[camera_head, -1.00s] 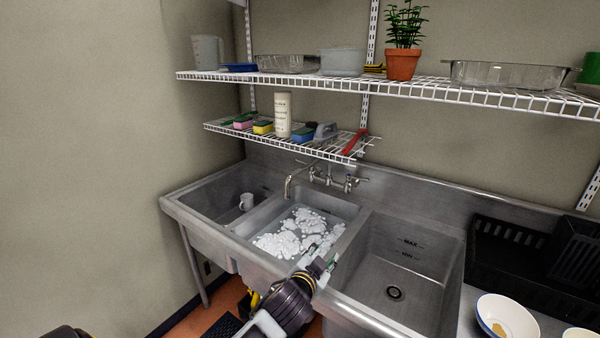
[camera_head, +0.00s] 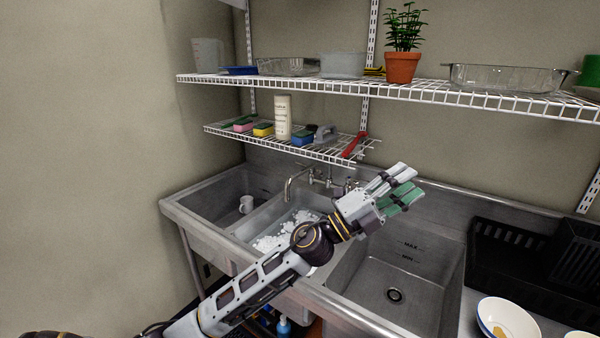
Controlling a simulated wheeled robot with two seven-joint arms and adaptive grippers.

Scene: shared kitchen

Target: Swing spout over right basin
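The faucet's curved metal spout (camera_head: 289,185) reaches out from the back wall over the left part of the middle basin (camera_head: 262,216). The faucet's body (camera_head: 328,178) is behind my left arm's wrist, with its right end partly hidden. The right basin (camera_head: 372,280) is empty, with its drain in view. My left gripper (camera_head: 408,188), with green finger pads, is raised above the back of the right basin, right of the faucet and apart from the spout. Its fingers look close together and hold nothing visible; their gap is unclear. My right gripper is not in view.
White suds (camera_head: 272,243) lie in the middle basin, partly hidden by my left arm. A wire shelf (camera_head: 335,153) hangs above the faucet. A black dish rack (camera_head: 510,262) and a bowl (camera_head: 505,318) are at right.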

